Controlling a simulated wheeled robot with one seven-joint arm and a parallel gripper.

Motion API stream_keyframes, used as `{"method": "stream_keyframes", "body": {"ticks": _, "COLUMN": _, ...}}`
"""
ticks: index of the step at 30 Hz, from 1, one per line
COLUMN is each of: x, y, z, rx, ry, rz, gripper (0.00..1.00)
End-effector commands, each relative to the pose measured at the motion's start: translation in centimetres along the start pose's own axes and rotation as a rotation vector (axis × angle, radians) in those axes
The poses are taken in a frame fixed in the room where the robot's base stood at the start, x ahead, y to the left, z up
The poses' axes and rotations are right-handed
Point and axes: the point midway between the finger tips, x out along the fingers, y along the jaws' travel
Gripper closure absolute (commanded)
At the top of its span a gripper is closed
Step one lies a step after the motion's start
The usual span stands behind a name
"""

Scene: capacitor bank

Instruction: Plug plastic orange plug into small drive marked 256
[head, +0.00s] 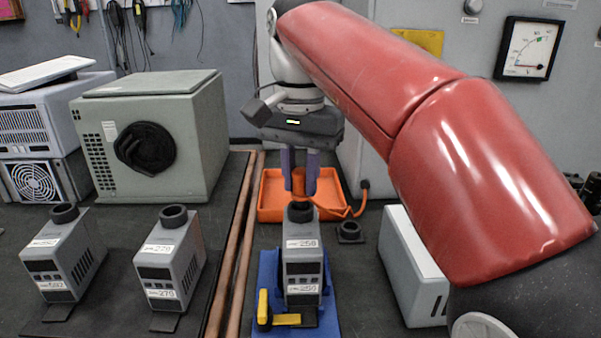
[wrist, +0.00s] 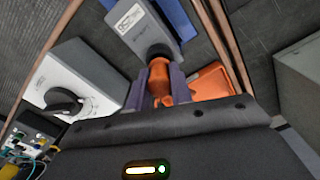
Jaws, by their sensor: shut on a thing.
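My gripper (head: 303,190) points down with its purple fingers shut on the orange plug (head: 298,182). The plug also shows between the fingers in the wrist view (wrist: 158,80). Below it stands a small grey drive (head: 302,262) with a black round socket (head: 300,212) on top; its label looks like 256 or 258, too blurred to be sure. In the wrist view the plug's end meets or overlaps the dark socket ring (wrist: 159,52); I cannot tell whether it is inside. The drive stands upright on a blue base (head: 265,275) with a yellow lever (head: 264,308).
Two similar drives (head: 172,262) (head: 68,258) stand at left. An orange tray (head: 270,212) lies behind the drive, with an orange cable (head: 340,212) at its right. A black ring-shaped part (head: 349,230) and a white box (head: 410,265) stand right. Copper bars (head: 236,250) run along the left.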

Motion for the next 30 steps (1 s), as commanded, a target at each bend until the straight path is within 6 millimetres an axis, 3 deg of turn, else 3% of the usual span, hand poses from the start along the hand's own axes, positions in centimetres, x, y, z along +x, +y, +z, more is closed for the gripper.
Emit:
{"method": "stream_keyframes", "body": {"ticks": 29, "x": 1.8, "y": 0.0, "z": 0.0, "rx": 0.000, "ry": 0.000, "rz": -0.001, "gripper": 1.00}}
{"method": "stream_keyframes", "body": {"ticks": 30, "x": 1.8, "y": 0.0, "z": 0.0, "rx": 0.000, "ry": 0.000, "rz": 0.000, "gripper": 0.73}}
